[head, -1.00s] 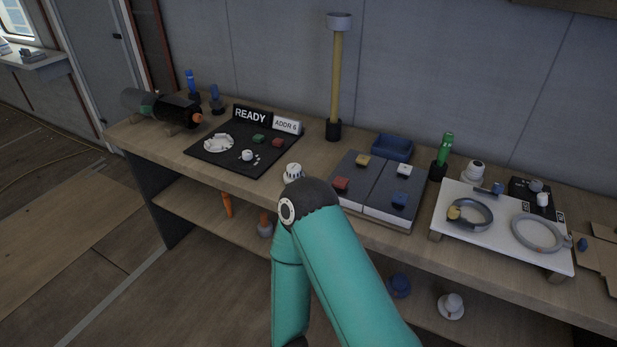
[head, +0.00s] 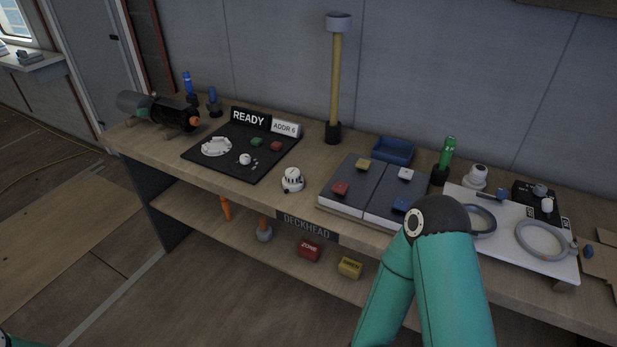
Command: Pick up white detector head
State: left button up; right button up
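A white detector head (head: 292,180), a small round stepped body with dark slots, stands on the wooden bench (head: 265,190) near its front edge, left of the grey panels. It is in full view and nothing touches it. A teal arm of mine, with a dark joint, rises at the lower right in front of the bench, well right of the detector head. No gripper fingers show on it. Only a sliver of my other arm shows in the bottom left corner. A white ring-shaped base (head: 216,146) lies on the black mat (head: 225,168).
Grey panels (head: 350,185) with small coloured blocks lie right of the detector head. A white board (head: 500,248) with grey rings is farther right. A tall yellow-poled tool (head: 336,85) stands behind. Red (head: 309,249) and yellow (head: 350,267) blocks sit on the lower shelf.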

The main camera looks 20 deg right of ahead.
aim_at(292, 181)
jog(key=i, duration=0.9)
